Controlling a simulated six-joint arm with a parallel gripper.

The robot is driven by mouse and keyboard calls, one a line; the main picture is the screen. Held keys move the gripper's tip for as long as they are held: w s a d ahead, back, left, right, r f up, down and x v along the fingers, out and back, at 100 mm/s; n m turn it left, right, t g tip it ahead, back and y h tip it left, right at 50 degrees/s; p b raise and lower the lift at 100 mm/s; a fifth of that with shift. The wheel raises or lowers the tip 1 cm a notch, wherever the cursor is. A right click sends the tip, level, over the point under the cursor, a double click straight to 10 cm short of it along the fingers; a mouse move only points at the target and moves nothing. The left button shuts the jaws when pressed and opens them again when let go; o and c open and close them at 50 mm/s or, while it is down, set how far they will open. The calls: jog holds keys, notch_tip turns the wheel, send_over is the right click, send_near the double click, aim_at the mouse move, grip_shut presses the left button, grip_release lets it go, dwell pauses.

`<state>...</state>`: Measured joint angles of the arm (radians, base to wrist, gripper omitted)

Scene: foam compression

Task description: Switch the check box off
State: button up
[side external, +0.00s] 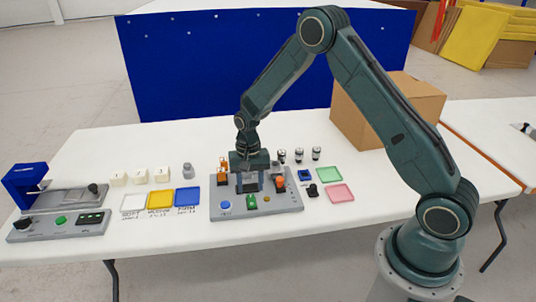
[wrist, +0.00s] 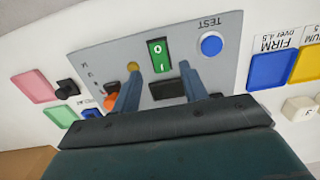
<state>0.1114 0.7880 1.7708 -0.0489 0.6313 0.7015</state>
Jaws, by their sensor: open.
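The check box is a grey panel (side external: 290,204) on the white table, and it fills the upper middle of the wrist view (wrist: 95,52). It carries a green rocker switch (wrist: 159,54) marked 0 and I, also visible in the side view (side external: 251,202). I cannot tell which side of the rocker is pressed. A blue TEST button (wrist: 211,45) and a small yellow lamp (wrist: 133,67) flank it. My gripper (wrist: 160,82) is open and empty above the panel, its fingers apart on either side of a dark window (wrist: 167,90). In the side view my gripper (side external: 250,186) hides part of the panel.
An orange knob (side external: 281,183) stands on the panel's right. White, yellow (side external: 160,199) and blue (side external: 187,197) trays lie to its left, with pale blocks (side external: 140,175) behind. Green and pink (side external: 340,192) trays lie right. A grey machine (side external: 60,222) stands far left; a cardboard box (side external: 375,115) is behind.

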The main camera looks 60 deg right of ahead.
notch_tip(320, 180, up, 9)
jog(key=shift+w+d+r, duration=0.2)
jog(key=shift+r, duration=0.15)
dwell(0.4)
notch_tip(320, 180, up, 10)
jog(key=n+t, duration=0.2)
send_over(251, 197)
jog(key=s+a, duration=0.2)
jog(key=s, duration=0.3)
jog(key=s+a+r+n+t, duration=0.1)
jog(key=s+r+n, duration=0.1)
jog(key=s+r, duration=0.45)
jog(key=s+r+n+t, duration=0.1)
jog(key=s+n, duration=0.1)
jog(key=s, duration=0.7)
jog(key=s+a+r+n+t, duration=0.1)
jog(key=s+r+n+t, duration=0.1)
jog(key=s, duration=0.6)
jog(key=shift+s+a+n+h, duration=0.3)
jog(key=shift+s+n, duration=0.05)
jog(key=shift+n, duration=0.15)
